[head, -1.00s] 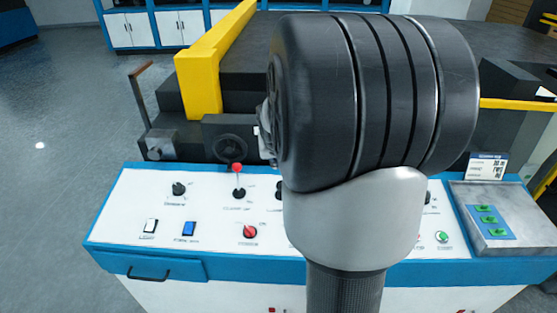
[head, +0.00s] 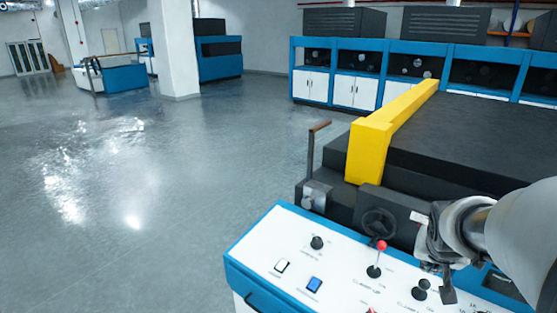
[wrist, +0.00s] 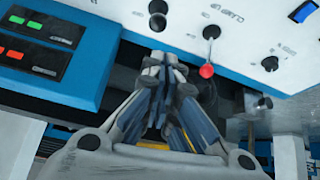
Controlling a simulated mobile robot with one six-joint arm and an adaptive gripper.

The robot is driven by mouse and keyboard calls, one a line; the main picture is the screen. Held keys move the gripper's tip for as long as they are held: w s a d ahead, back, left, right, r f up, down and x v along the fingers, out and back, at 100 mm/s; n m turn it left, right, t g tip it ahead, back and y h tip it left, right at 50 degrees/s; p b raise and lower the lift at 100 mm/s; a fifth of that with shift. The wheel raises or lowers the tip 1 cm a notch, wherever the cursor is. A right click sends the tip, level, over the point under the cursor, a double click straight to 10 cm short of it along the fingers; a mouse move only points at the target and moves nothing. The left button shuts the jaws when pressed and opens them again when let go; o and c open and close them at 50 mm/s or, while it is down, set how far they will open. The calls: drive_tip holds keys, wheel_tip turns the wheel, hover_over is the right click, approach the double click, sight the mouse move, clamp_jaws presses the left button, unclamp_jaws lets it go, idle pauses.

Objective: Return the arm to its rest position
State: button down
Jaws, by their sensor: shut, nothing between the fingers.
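My arm enters the head view from the right edge, and my gripper (head: 440,268) hangs over the white control panel (head: 290,241), right of the red-tipped lever (head: 381,246). In the wrist view my gripper (wrist: 161,66) has its fingers together with nothing between them. The wrist view also shows the red-tipped lever (wrist: 207,70) just right of the fingertips, apart from them in the picture. Whether the fingers touch the panel cannot be told.
A yellow guard bar (head: 369,150) and a black handwheel (head: 379,223) stand behind the panel. A crank handle (head: 312,150) rises at its left. Black knobs and a blue switch (head: 314,285) sit on the panel. Open grey floor (head: 150,215) lies to the left.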

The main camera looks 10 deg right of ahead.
drive_tip(key=s+a+r+n+y, duration=0.1)
drive_tip(key=s+a+n, duration=0.2)
drive_tip(key=a, duration=0.7)
drive_tip(key=s+a+r+n+y, duration=0.2)
drive_tip(key=s+a, duration=0.1)
drive_tip(key=a, duration=0.8)
drive_tip(key=s+a+n+y, duration=0.2)
drive_tip(key=s+a+n, duration=0.1)
drive_tip(key=s+a, duration=0.4)
drive_tip(key=shift+s+f+g, duration=0.3)
drive_tip(key=shift+s, duration=0.65)
drive_tip(key=shift+w+d, duration=0.1)
